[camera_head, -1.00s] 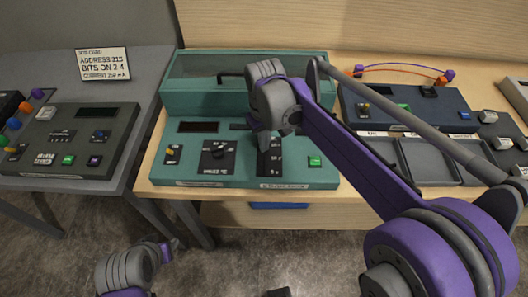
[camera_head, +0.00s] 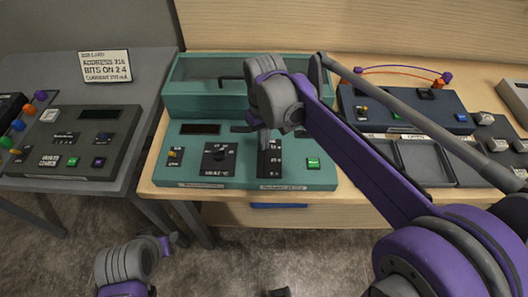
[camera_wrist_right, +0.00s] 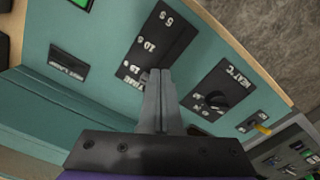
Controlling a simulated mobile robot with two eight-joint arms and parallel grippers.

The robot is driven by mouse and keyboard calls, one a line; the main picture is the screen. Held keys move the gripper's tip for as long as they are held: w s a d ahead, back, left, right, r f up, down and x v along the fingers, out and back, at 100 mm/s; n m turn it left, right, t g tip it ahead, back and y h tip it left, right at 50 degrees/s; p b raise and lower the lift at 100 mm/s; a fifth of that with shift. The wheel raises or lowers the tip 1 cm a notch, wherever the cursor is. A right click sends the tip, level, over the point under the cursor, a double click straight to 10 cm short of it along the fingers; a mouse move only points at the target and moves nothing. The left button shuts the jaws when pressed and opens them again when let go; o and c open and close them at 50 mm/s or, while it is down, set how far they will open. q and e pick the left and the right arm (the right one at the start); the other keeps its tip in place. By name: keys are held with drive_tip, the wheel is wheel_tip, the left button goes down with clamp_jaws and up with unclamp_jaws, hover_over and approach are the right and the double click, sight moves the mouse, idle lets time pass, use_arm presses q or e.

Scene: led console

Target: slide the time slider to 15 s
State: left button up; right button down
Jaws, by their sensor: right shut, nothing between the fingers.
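The time slider panel (camera_head: 269,163) is a black upright strip on the front of the teal console (camera_head: 200,145). In the right wrist view the panel (camera_wrist_right: 157,38) shows marks from 5 S down towards the word TIME. My right gripper (camera_head: 265,138) is over the far end of this panel. In the right wrist view its fingers (camera_wrist_right: 158,82) are shut together and empty, with tips at the TIME end. A small grey piece, perhaps the slider knob (camera_wrist_right: 144,76), shows beside the tips; contact is unclear. My left gripper (camera_head: 168,244) is low at the front, away from the console.
The heat dial (camera_head: 219,156) is left of the slider and a green button (camera_head: 313,163) is to its right. A raised teal box (camera_head: 205,95) stands behind. A grey console (camera_head: 75,140) is at left and a blue one (camera_head: 405,110) at right.

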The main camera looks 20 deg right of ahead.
sight(265, 157)
use_arm(q)
drive_tip(key=r, duration=0.1)
drive_tip(key=w+r+p, duration=0.1)
drive_tip(key=r+p, duration=0.1)
drive_tip(key=shift+w+r, duration=0.15)
drive_tip(key=shift+w, duration=0.1)
use_arm(e)
wheel_tip(265, 157, up, 4)
drive_tip(key=shift+r, duration=0.2)
use_arm(q)
drive_tip(key=shift+s, duration=0.1)
use_arm(e)
drive_tip(key=shift+s, duration=0.1)
drive_tip(key=s+d+f+t, duration=0.1)
drive_tip(key=s, duration=0.2)
drive_tip(key=s+d+f+m+t, duration=0.1)
drive_tip(key=s, duration=0.2)
drive_tip(key=s+d+f+t, duration=0.1)
drive_tip(key=s, duration=0.1)
drive_tip(key=shift+s+d+m, duration=0.3)
drive_tip(key=shift+s, duration=0.1)
drive_tip(key=s+d+f+m+t, duration=0.1)
drive_tip(key=s+d+f+t, duration=0.1)
drive_tip(key=s+f, duration=0.3)
drive_tip(key=shift+s+f+t, duration=0.35)
drive_tip(key=shift+s+t, duration=0.05)
drive_tip(key=shift+s, duration=0.5)
idle(3.1)
